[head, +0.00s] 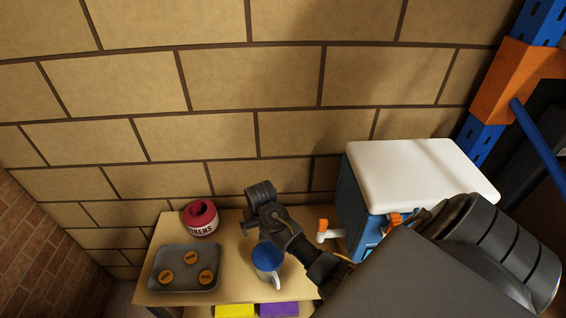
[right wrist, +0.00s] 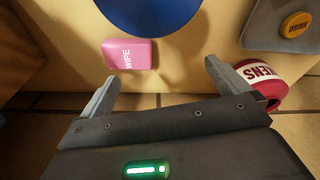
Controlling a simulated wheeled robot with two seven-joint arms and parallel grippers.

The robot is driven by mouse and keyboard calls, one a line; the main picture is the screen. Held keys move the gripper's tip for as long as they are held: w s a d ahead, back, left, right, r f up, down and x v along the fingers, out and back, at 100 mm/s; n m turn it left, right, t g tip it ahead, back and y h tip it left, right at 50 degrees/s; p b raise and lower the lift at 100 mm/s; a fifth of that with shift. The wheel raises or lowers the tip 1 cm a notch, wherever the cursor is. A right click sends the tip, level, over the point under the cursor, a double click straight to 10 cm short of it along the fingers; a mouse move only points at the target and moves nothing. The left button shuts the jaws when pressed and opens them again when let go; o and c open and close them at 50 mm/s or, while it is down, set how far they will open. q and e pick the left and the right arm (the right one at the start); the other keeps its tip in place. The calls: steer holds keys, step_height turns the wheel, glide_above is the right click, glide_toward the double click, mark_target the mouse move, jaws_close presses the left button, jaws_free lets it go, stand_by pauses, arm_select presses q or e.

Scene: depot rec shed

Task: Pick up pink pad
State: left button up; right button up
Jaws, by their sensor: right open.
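The pink pad (right wrist: 130,54), a small rounded block marked WIPE, lies on the tan tabletop in the right wrist view. It is near the table edge, beside a round blue shape. My right gripper (right wrist: 159,72) is open and empty, its two fingers spread. The pad is beyond the fingertips, nearer the left finger, and apart from both. In the head view my right arm reaches over the table, and I cannot make out the pad there. My left gripper is not in view.
A blue-lidded jug (head: 267,256) stands by my right arm. A red tokens pot (head: 200,218) and a grey tray (head: 165,280) with orange discs are to its left. A white-lidded blue cooler (head: 420,172) stands right. The brick wall (head: 220,80) is close behind.

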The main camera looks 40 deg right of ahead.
steer(key=s+d+f+m+g+y, duration=0.1)
steer(key=s+d+m+g, duration=0.15)
steer(key=d, duration=0.45)
steer(key=shift+m+t, duration=0.25)
steer(key=shift+t, duration=0.1)
steer(key=shift+w+a+f, duration=0.1)
steer(key=shift+w+f, duration=0.05)
steer(key=shift+f, duration=1.3)
steer(key=shift+w+f, duration=0.15)
steer(key=shift+f, duration=1.25)
steer(key=shift+w+f+p, duration=0.1)
steer(key=shift+f+p, duration=0.2)
steer(key=shift+f, duration=0.05)
steer(key=shift+w+f+p, duration=0.15)
steer(key=shift+f, duration=1)
steer(key=shift+w+f+p, duration=0.15)
steer(key=shift+f, duration=0.95)
steer(key=shift+c, duration=0.4)
steer(key=c, duration=0.6)
